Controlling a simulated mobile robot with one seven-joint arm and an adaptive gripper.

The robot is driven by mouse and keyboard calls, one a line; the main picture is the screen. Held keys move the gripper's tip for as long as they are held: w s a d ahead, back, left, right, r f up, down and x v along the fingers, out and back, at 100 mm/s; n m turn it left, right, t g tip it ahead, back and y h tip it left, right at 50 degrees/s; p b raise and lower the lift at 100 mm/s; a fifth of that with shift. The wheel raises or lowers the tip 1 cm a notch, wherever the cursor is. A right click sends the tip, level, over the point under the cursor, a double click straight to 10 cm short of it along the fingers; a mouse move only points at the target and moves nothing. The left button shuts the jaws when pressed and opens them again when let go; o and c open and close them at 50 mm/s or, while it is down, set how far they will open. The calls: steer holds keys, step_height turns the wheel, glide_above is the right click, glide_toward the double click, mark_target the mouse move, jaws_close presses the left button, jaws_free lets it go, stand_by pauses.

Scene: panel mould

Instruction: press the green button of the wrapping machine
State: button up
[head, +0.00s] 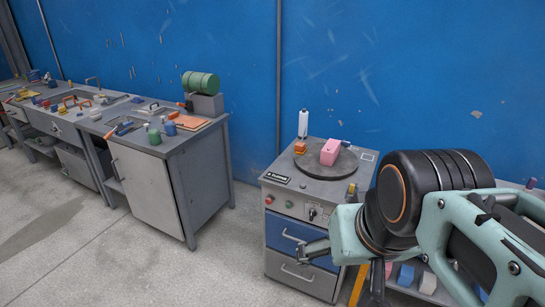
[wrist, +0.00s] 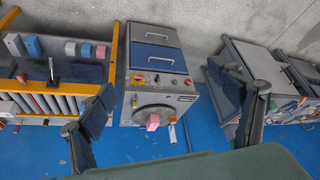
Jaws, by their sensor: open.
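The wrapping machine (head: 310,205) is a grey cabinet with a dark round turntable on top and drawers below. Its green button (head: 289,204) is on the upper front panel, right of a red button (head: 269,199). The machine also shows upside down in the wrist view (wrist: 158,62), framed between my fingers; the green button is small there (wrist: 174,83). My gripper (wrist: 170,95) is open and empty, its two dark fingers spread wide. In the head view it is partly hidden by my arm, near the machine's drawers, lower right of the green button.
A pink block (head: 331,151) sits on the turntable, with an orange block (head: 300,147) and white bottle (head: 303,123) behind. A grey workbench (head: 150,165) with tools stands left. A yellow-edged rack (wrist: 112,70) stands beside the machine. The floor between bench and machine is clear.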

jaws_close()
stand_by(0.5)
stand_by(1.2)
